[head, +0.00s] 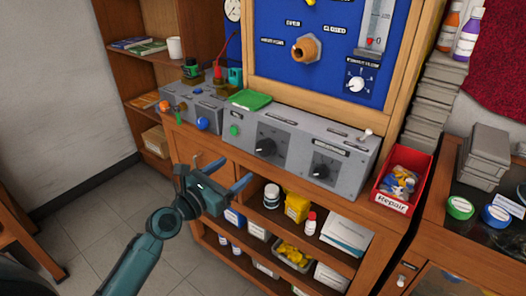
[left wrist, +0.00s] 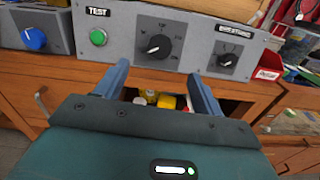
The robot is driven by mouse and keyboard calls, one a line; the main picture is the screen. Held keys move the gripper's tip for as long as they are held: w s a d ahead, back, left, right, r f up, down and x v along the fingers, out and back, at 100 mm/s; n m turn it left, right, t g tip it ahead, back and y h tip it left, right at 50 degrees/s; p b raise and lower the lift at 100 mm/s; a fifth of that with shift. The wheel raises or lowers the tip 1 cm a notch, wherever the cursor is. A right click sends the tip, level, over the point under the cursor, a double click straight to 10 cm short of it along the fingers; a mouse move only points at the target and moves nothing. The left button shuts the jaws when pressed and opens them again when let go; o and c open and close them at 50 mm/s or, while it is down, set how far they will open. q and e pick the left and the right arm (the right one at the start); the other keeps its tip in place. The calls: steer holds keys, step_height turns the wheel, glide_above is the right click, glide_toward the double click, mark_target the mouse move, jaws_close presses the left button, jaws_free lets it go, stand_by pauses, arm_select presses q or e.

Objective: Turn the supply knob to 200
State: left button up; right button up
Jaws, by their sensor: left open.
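A grey control box holds a large black knob (head: 265,147) with a printed scale, and it also shows in the left wrist view (left wrist: 158,46). A second, smaller black knob (head: 320,171) sits to its right, also in the left wrist view (left wrist: 228,60). I cannot read which one is labelled supply, nor the pointer settings. My left gripper (head: 228,175) is open and empty, in front of and below the box, apart from both knobs. In the left wrist view its fingers (left wrist: 158,72) straddle the space below the large knob. My right gripper is not in view.
A green button (left wrist: 98,37) and a blue knob (head: 202,124) lie left of the large knob. A toggle switch (head: 366,134) stands on the box's right end. A red repair bin (head: 405,178) is to the right. Open shelves with bottles sit below.

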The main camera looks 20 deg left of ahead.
mark_target(263, 148)
arm_select(q)
steer(key=x, duration=1.3)
steer(key=shift+b, duration=0.4)
steer(key=shift+s, duration=0.1)
steer(key=shift+c, duration=0.5)
steer(key=c, duration=0.9)
